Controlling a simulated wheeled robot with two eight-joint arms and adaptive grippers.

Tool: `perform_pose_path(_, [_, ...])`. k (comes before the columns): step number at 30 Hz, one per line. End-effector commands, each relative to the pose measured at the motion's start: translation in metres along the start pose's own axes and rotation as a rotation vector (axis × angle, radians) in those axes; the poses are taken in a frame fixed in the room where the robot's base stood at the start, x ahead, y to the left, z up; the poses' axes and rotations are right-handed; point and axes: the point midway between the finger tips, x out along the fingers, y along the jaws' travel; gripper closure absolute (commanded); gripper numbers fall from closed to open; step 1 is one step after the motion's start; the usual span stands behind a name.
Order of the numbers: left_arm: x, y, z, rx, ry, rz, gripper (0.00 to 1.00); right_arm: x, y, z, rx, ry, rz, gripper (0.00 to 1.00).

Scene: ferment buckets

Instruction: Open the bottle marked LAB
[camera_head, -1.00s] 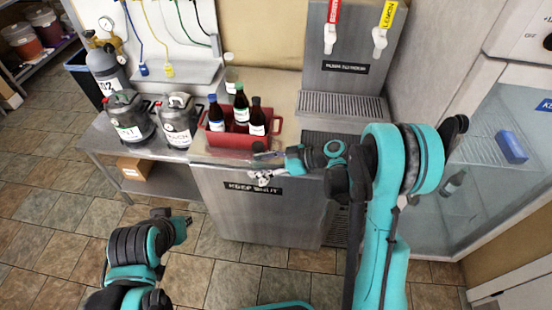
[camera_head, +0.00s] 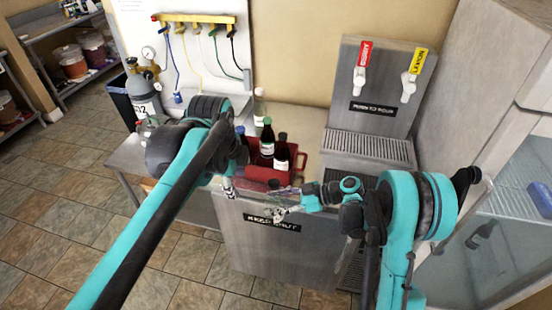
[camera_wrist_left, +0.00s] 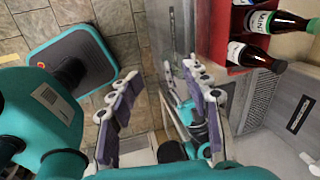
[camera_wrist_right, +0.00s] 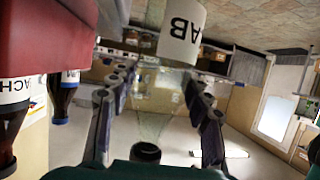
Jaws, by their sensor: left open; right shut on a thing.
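The LAB bottle (camera_wrist_right: 150,110) is see-through with a white label reading "AB" at the visible part, and a dark capped end (camera_wrist_right: 146,152) faces the right wrist camera. My right gripper (camera_head: 279,212) is shut on it in front of the red crate; its fingers flank the bottle in the right wrist view (camera_wrist_right: 160,90). The bottle is hard to make out in the head view. My left gripper (camera_head: 231,188) is open and empty, just left of the right one. In the left wrist view its spread fingers (camera_wrist_left: 160,88) have my right arm beyond them.
A red crate (camera_wrist_left: 217,35) with several dark bottles (camera_wrist_left: 255,57) stands on the counter close behind both grippers. A steel cabinet marked KEEP SHUT (camera_head: 250,250) is below. A tap tower (camera_head: 372,95) stands behind right. A glass-door fridge (camera_head: 500,240) is at right.

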Motion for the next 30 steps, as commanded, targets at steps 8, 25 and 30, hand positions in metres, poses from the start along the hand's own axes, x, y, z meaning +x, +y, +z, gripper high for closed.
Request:
perform_pose_path(8, [0.01, -0.062, -0.049, 0.738, 0.065, 0.143, 0.53, 0.0, 0.0, 0.0, 0.0, 0.001, 0.0, 1.0])
perform_pose_path(25, [0.047, -0.086, -0.086, 1.268, 0.165, 0.225, 0.53, 0.0, 0.0, 0.0, 0.0, 0.001, 0.0, 1.0])
perform_pose_path(30, [0.073, -0.078, -0.086, 1.266, 0.164, 0.225, 0.53, 0.0, 0.0, 0.0, 0.0, 0.001, 0.0, 1.0])
